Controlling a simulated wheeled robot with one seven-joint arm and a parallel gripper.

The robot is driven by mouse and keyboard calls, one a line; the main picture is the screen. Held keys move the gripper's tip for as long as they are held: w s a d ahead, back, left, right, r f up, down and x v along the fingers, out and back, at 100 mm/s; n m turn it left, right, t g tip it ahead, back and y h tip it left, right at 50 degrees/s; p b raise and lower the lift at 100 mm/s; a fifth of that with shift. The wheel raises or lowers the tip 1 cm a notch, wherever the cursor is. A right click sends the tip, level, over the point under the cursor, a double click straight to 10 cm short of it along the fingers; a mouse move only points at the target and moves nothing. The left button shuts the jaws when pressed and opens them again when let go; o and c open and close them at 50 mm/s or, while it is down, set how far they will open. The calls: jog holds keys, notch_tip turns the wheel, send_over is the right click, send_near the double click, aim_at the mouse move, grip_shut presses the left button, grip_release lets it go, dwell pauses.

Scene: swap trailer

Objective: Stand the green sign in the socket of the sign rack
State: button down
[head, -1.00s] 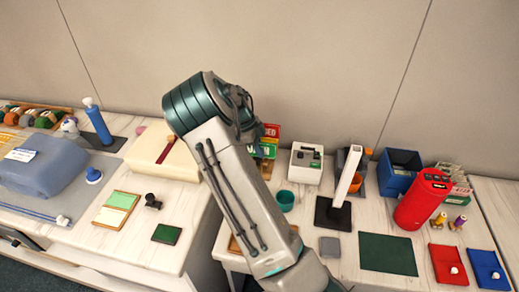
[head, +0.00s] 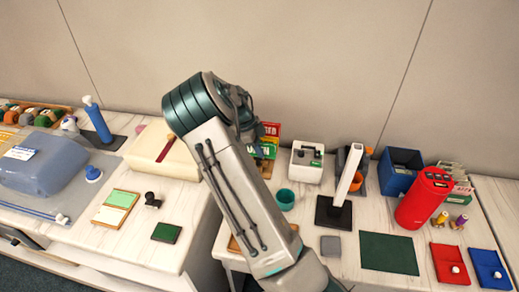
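Upright red and green signs (head: 269,141) show just right of my arm's elbow, near the wall at the back of the right-hand table. A red one with white letters stands behind, with green faces in front. My arm covers their left side, so I cannot tell which is the green sign or where the rack's socket is. My gripper is not visible; my raised arm fills the middle of the head view and hides what lies behind it.
A teal cup (head: 285,199), a white box (head: 306,162) and a black stand with a white post (head: 334,214) are right of my arm. A red canister (head: 424,199) and blue bin (head: 399,172) stand farther right. A gap separates the two tables.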

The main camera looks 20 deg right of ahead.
jog(key=shift+f, duration=0.25)
dwell(0.3)
jog(key=shift+f+b, duration=0.25)
jog(key=shift+b, duration=0.1)
jog(key=shift+f, duration=0.2)
dwell(0.3)
jog(key=shift+f+b, duration=0.4)
jog(key=shift+f, duration=0.2)
dwell(0.3)
jog(key=shift+s+f+b, duration=0.15)
jog(key=shift+f+b, duration=0.2)
